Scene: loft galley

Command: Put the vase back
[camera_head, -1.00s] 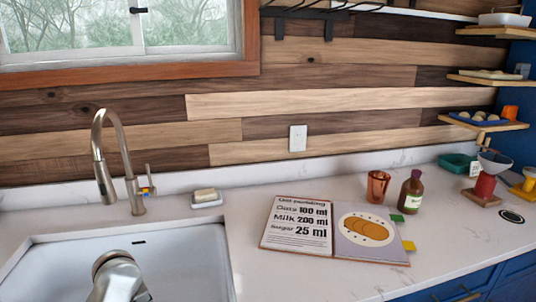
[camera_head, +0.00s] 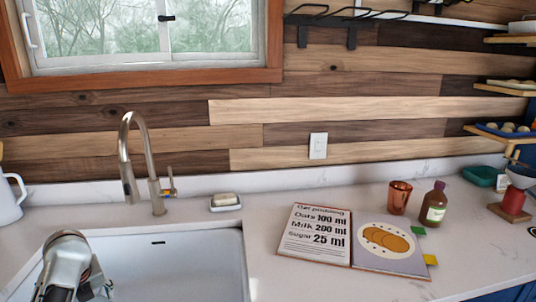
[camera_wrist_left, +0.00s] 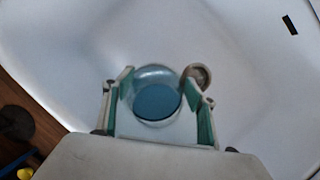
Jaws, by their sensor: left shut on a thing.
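My left gripper (camera_wrist_left: 158,105) is shut on a round, see-through vessel with a blue inside, which I take to be the vase (camera_wrist_left: 157,100). The left wrist view looks down into its round mouth, between the two green-padded fingers. The white sink basin lies beyond it. In the head view my left arm comes in at the lower left over the sink (camera_head: 190,268); its fingers and the vase cannot be made out there. My right gripper is not in view.
A tap (camera_head: 152,165) stands behind the sink, with a soap dish (camera_head: 225,203) beside it. A white jug (camera_head: 8,197) is at the far left. An open recipe book (camera_head: 318,234), a copper cup (camera_head: 399,197) and a brown bottle (camera_head: 433,204) occupy the right counter. Its front is clear.

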